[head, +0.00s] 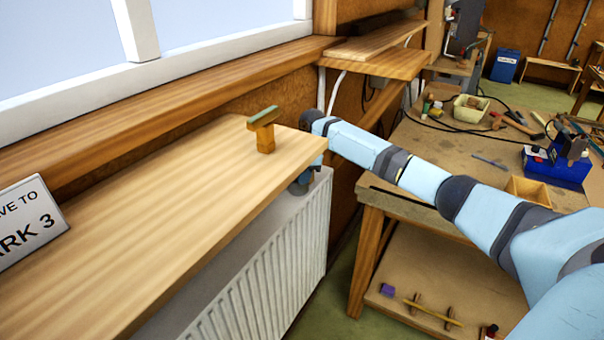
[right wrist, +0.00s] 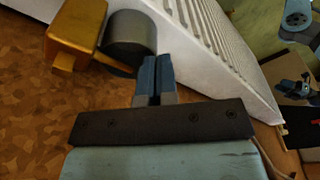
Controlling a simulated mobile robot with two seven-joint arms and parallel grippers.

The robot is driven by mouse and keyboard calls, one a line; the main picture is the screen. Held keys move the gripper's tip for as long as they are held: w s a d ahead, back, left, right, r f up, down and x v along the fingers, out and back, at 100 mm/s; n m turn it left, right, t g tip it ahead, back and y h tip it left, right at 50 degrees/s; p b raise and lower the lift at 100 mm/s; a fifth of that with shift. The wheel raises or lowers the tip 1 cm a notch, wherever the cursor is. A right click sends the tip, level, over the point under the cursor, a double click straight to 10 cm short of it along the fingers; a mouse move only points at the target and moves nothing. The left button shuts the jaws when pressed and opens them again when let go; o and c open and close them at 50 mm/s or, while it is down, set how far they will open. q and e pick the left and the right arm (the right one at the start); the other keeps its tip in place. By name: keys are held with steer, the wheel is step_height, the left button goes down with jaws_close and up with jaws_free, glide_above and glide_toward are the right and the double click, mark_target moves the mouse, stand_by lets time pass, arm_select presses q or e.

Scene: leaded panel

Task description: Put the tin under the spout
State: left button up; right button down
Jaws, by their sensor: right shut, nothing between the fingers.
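My right gripper (right wrist: 153,66) is shut and empty in the right wrist view. Its blue-grey fingertips are just below a dark grey cylinder (right wrist: 130,40); I cannot tell if they touch it. A brass-yellow, box-like body (right wrist: 77,32) with short projections below stands left of the cylinder. I cannot tell whether these two are joined, or which is the tin or the spout. In the head view the right arm reaches to the end of the radiator (head: 277,262), and the shelf edge partly hides its gripper. My left gripper is not in view.
The wooden shelf (head: 150,215) overhangs the radiator and carries a T-shaped wooden piece (head: 265,132) near its right end and a sign (head: 28,222). A cluttered workbench (head: 455,150) stands to the right, with a blue device (head: 555,168) on it.

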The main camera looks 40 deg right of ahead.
steer(key=shift+a+r+p, duration=0.2)
steer(key=shift+r+p, duration=0.1)
steer(key=shift+p, duration=0.2)
steer(key=shift+s+a+r+p, duration=0.1)
steer(key=shift+a+r+p, duration=0.1)
steer(key=shift+p, duration=0.45)
arm_select(q)
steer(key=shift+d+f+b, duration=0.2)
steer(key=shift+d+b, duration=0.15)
steer(key=shift+b, duration=0.9)
arm_select(e)
steer(key=s+d, duration=0.3)
steer(key=d, duration=0.9)
steer(key=shift+f, duration=0.3)
